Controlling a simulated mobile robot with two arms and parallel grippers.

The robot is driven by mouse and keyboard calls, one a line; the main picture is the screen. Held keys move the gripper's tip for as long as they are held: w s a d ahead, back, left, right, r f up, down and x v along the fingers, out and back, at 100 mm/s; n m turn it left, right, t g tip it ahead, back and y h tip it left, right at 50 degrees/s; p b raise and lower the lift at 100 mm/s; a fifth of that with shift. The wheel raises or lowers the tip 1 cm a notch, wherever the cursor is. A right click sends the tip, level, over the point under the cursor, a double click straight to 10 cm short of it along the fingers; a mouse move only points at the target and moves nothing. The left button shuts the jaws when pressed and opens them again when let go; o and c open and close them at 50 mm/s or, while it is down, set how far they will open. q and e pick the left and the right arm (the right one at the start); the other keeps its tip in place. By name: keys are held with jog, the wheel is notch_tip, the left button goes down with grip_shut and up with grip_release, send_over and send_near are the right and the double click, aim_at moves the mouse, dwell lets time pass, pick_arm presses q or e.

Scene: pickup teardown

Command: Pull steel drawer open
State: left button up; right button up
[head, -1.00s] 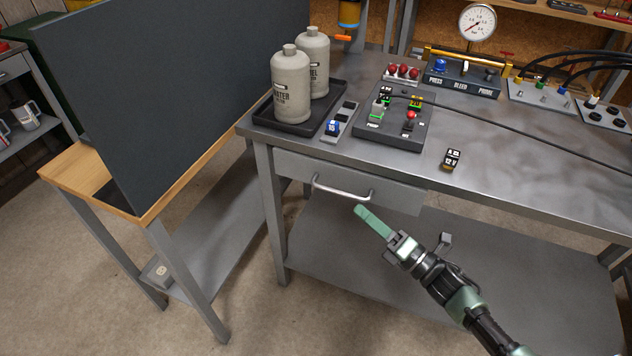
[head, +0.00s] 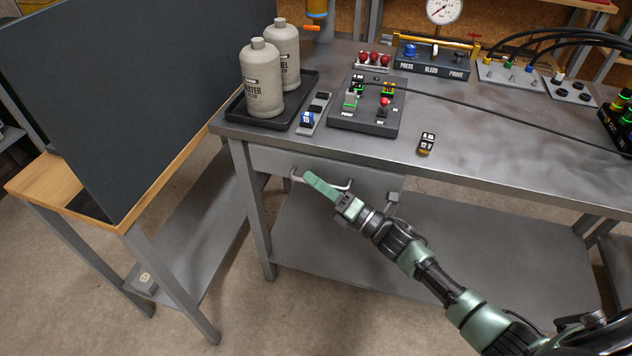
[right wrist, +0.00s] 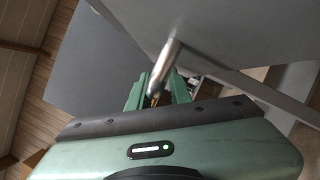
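The steel drawer (head: 272,160) is under the left part of the steel workbench top, and its front looks shut. Its curved metal handle (head: 296,177) is partly hidden by my right gripper (head: 320,185). The green fingers reach the handle from the lower right. In the right wrist view, the handle (right wrist: 166,68) runs down between the two green fingers (right wrist: 158,92), which stand apart on either side of it. Firm contact with the bar cannot be seen. My left gripper is not in view.
The workbench top (head: 480,165) carries a black tray (head: 238,112) with two grey bottles (head: 262,85), a switch box (head: 365,120) and a small dark block (head: 426,144). A wood-edged table with a dark panel (head: 100,90) stands to the left. A lower shelf (head: 450,240) lies below the drawer.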

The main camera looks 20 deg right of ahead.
grip_shut()
dwell(1.4)
